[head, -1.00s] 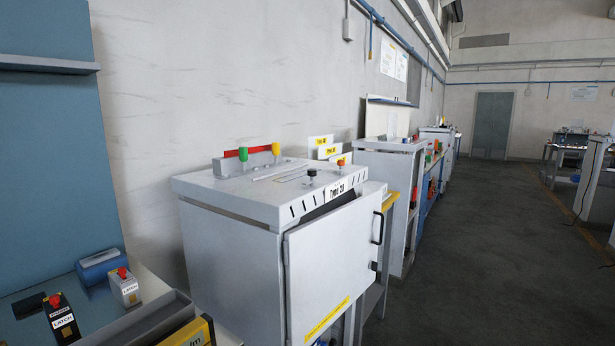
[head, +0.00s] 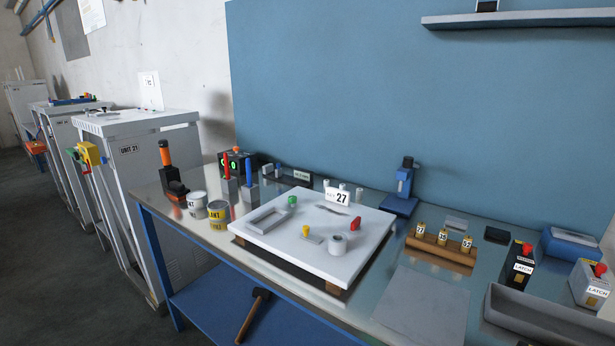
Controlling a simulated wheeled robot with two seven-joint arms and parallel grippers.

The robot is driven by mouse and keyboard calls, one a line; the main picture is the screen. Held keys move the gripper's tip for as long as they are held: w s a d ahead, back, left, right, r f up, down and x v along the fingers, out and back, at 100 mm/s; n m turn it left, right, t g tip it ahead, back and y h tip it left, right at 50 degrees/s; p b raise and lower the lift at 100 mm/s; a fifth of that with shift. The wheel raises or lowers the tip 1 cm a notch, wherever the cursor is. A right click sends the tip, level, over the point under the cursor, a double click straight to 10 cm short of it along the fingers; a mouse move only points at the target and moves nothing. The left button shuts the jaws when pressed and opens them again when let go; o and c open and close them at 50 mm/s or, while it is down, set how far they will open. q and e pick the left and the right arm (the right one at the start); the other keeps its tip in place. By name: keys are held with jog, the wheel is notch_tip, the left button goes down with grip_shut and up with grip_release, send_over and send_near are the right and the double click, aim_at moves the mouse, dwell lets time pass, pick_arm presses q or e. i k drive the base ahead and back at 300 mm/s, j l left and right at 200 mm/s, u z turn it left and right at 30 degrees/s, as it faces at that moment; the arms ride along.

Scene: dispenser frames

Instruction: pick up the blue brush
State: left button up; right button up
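No blue brush can be made out for certain in the head view. A slim upright blue item (head: 249,170) stands on the workbench (head: 425,300), beside a similar red item (head: 227,167); I cannot tell whether the blue one is a brush. Neither of my grippers is in view.
A white board (head: 290,235) with sign 27 and small parts sits mid-bench. Cans (head: 218,214) stand at its left. A wooden block with several yellow pieces (head: 439,248), a grey tray (head: 545,318) and latch boxes (head: 519,265) are right. A hammer (head: 252,315) rests on the lower shelf.

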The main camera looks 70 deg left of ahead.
aim_at(249, 169)
jog(key=u, duration=2.8)
